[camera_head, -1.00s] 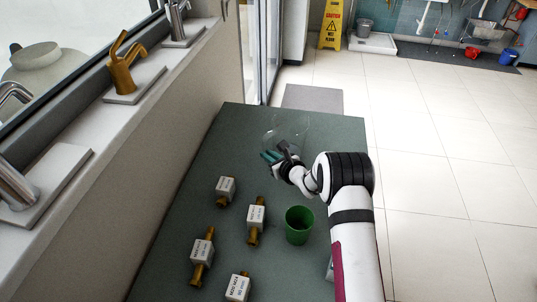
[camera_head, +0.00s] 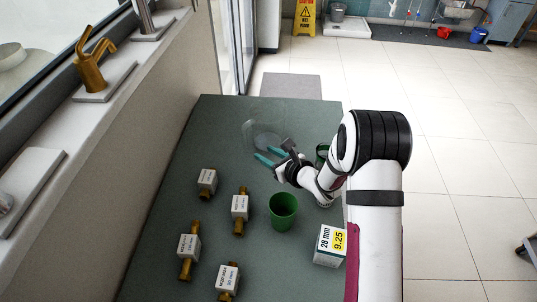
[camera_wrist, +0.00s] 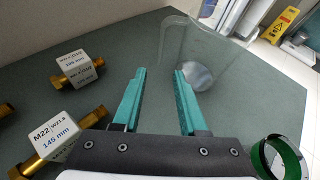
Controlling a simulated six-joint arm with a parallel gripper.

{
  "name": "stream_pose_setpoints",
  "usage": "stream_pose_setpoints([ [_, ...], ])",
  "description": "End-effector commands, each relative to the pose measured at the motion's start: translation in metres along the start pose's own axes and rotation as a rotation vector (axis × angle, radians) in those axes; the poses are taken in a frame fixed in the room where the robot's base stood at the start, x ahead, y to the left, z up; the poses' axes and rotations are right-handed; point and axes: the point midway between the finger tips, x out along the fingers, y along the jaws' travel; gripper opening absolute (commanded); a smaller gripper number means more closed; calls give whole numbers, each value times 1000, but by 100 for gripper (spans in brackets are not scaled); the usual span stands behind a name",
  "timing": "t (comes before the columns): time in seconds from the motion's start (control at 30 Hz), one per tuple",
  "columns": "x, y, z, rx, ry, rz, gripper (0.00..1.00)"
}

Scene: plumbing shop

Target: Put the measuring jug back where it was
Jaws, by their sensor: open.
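The measuring jug (camera_head: 267,139) is clear and see-through. It stands on the dark green tabletop towards the far end, and its outline is faint. In the wrist view the jug (camera_wrist: 200,55) is just beyond the fingertips, a little to the right of centre, with its round base and wide rim showing. My gripper (camera_head: 263,156) has teal fingers spread apart. In the wrist view the gripper (camera_wrist: 160,72) has nothing between its fingers. The right fingertip looks close to the jug's near side; I cannot tell whether it touches.
A green cup (camera_head: 283,212) stands at mid-table, and another green cup (camera_wrist: 284,160) is right of my gripper, partly hidden by my arm. Several brass fittings with labels (camera_head: 240,207) lie on the left. A white 28 mm box (camera_head: 330,245) is near my arm. A windowsill borders the left.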

Motion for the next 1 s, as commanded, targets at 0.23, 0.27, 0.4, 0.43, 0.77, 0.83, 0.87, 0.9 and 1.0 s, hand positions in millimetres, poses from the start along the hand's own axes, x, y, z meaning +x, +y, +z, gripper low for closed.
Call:
stream_pose_setpoints([
  [0.23,-13,-6,3,56,17,-25,42],
  [0.27,-18,-12,7,126,36,-57,42],
  [0.4,-96,-60,24,950,136,-449,42],
  [0.43,-125,-63,23,1203,124,-574,42],
  [0.77,-370,120,-17,-2004,508,1199,42],
  [0.83,-384,150,-18,-1765,533,1138,42],
  [0.87,-388,158,-18,-1700,540,1122,42],
  [0.9,-391,165,-18,-1640,546,1110,42],
  [1.0,-394,170,-18,-1595,549,1103,42],
])
